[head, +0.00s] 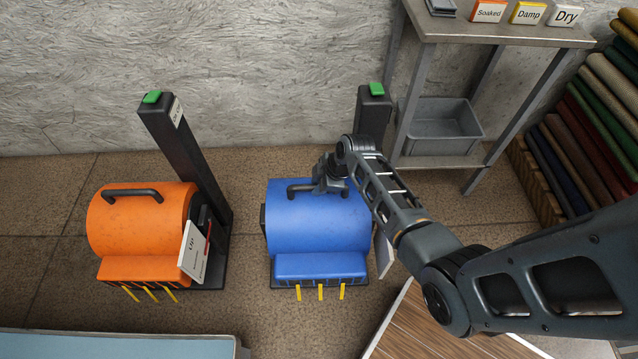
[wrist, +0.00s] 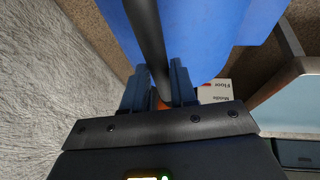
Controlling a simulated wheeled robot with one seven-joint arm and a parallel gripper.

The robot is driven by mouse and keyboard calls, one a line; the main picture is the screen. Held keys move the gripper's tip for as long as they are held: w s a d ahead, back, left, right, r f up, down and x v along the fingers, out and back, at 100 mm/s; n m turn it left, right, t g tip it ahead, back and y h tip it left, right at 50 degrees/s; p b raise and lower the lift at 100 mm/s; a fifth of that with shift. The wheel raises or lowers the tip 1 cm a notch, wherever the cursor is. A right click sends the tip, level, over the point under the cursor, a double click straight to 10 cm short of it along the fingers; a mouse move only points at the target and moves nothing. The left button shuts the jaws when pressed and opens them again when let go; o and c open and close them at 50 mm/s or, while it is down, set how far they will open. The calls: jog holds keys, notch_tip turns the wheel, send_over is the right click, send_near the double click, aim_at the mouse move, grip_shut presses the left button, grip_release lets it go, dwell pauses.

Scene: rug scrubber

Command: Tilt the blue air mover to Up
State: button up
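The blue air mover (head: 318,222) stands on the floor in the middle of the head view, with yellow strips at its front. Its black handle (head: 300,187) lies across the top rear of the body. My gripper (head: 330,178) is at the right part of this handle. In the wrist view the handle (wrist: 148,35) runs down between the two fingers (wrist: 160,88), which sit close on both sides and look shut on it. A white card on the mover's right side (head: 383,252) is seen nearly edge-on; part of a lettered card (wrist: 215,92) shows in the wrist view, reading "Floor" and "Mode".
An orange air mover (head: 140,225) stands at left with a card reading "Up" and a dark post. Another green-topped post (head: 373,112) rises behind the blue one. A metal table (head: 500,32) and rolled rugs (head: 590,130) are at right. A wall (head: 230,70) is behind.

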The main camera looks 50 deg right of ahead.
grip_shut()
jog(key=shift+g+y, duration=0.4)
jog(key=w+d+b, duration=0.2)
jog(key=w+d+f+b, duration=0.1)
jog(key=d+b, duration=0.1)
jog(key=shift+w+d+f, duration=0.15)
jog(key=shift+w+d, duration=0.2)
jog(key=shift+d, duration=0.05)
jog(key=shift+w+d+b, duration=0.4)
jog(key=shift+d+b, duration=0.05)
jog(key=shift+d, duration=0.1)
jog(key=shift+r, duration=0.2)
jog(key=shift+o, duration=0.5)
grip_release()
jog(key=o, duration=0.3)
jog(key=shift+f, duration=0.1)
